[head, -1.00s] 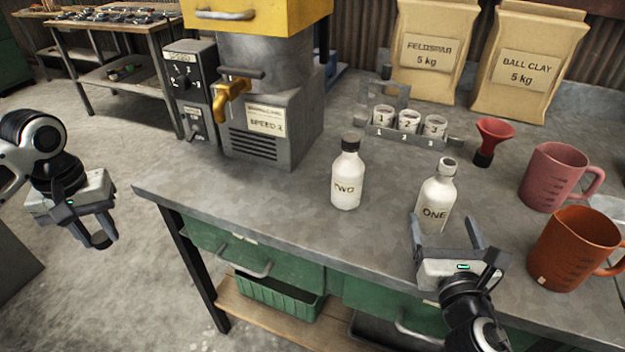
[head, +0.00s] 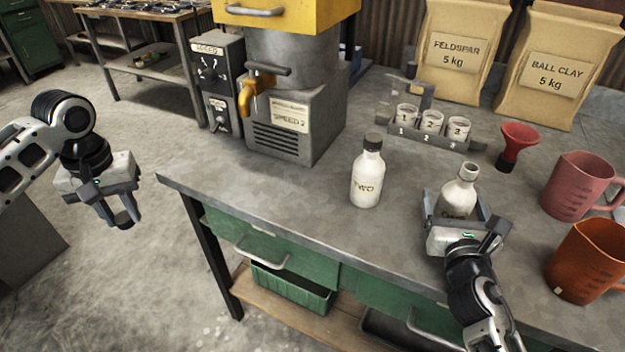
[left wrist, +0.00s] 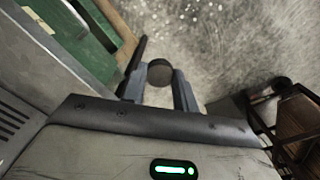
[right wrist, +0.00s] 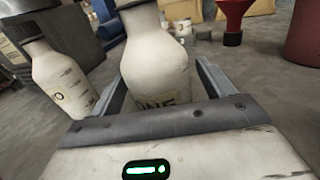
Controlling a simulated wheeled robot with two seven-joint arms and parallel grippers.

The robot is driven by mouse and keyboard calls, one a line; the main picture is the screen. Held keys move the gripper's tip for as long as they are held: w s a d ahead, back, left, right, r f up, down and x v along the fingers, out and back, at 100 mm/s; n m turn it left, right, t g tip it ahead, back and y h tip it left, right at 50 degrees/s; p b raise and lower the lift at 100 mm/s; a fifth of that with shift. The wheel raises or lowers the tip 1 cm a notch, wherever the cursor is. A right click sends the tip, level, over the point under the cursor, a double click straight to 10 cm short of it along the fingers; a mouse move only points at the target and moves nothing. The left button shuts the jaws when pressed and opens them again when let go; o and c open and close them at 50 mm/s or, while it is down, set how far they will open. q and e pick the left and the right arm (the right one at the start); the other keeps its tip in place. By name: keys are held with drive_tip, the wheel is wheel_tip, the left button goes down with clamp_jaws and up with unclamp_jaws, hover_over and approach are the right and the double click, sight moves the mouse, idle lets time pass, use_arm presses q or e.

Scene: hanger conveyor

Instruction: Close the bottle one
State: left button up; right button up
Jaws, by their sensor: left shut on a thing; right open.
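Bottle ONE (head: 461,188) is white with an open, uncapped neck and stands upright on the bench. It also fills the middle of the right wrist view (right wrist: 157,62). My right gripper (head: 456,207) is open, with its fingers on either side of bottle ONE's body; I cannot tell whether they touch it. My left gripper (head: 118,212) is off the bench to the left, well away from the bottles, shut on a small dark round cap (left wrist: 160,73). Bottle TWO (head: 367,178), white with a black cap on, stands upright to the left of bottle ONE.
A rack (head: 424,146) with three numbered jars and a red funnel (head: 517,143) stand behind the bottles. Pink (head: 578,184) and orange (head: 585,262) jugs stand at the right. A machine with a brass tap (head: 257,90) stands at the back left. The bench's front left is clear.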

sight(468, 175)
drive_tip(key=c, duration=1.2)
drive_tip(key=shift+r, duration=0.1)
